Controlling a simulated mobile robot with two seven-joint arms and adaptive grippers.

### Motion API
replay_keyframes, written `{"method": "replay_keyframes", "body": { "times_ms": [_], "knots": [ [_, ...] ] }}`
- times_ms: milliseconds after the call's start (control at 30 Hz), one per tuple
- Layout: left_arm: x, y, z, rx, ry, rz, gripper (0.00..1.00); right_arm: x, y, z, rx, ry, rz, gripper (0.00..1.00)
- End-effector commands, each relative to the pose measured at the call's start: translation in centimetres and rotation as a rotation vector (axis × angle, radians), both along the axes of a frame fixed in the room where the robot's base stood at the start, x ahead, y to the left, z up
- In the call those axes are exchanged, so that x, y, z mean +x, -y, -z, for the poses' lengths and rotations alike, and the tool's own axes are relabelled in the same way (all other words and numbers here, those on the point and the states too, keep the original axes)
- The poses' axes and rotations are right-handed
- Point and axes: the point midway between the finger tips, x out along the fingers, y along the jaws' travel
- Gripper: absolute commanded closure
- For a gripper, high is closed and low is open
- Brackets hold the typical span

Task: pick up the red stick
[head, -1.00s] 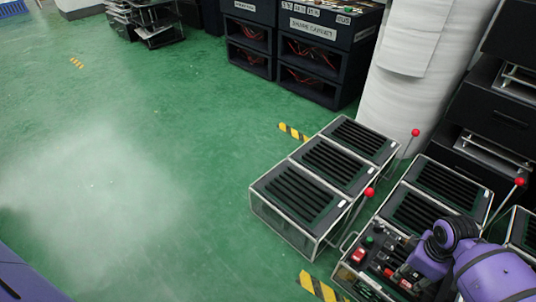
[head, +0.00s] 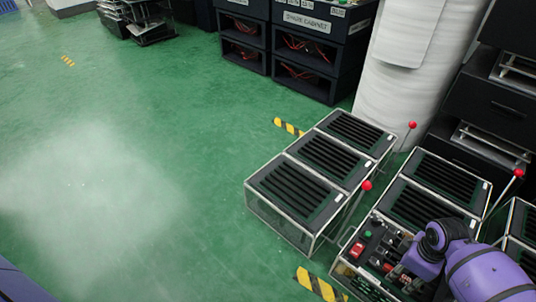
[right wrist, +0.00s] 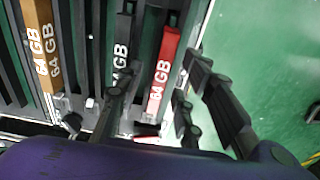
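The red stick (right wrist: 162,75), marked 64 GB, stands in a slot in the right wrist view. My right gripper (right wrist: 160,78) is open, with one dark finger on each side of the red stick's lower part; I cannot tell whether either finger touches it. My left gripper is not in view.
A black stick (right wrist: 122,55) and a brown stick (right wrist: 40,45) stand left of the red one. Slotted boxes (head: 295,190) and red-knobbed levers (head: 367,186) stand beside the control box (head: 362,268). A white pillar (head: 410,90) rises behind. Green floor (head: 190,110) is clear at left.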

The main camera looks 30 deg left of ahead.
Motion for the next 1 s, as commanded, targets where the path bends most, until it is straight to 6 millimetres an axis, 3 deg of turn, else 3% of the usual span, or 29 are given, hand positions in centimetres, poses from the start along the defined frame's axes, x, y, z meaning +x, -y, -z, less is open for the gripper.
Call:
{"method": "replay_keyframes", "body": {
  "times_ms": [267, 567, 1000],
  "knots": [
    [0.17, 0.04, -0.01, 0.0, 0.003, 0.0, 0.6, 0.0, -0.02, 0.08, 0.001, 0.0, 0.0, 0.66],
    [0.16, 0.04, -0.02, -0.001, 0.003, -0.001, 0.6, -0.02, -0.04, 0.08, 0.001, 0.0, 0.0, 1.0],
    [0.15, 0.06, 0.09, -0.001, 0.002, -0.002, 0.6, 0.04, -0.06, -0.39, 0.002, 0.002, -0.002, 1.0]
  ]
}}
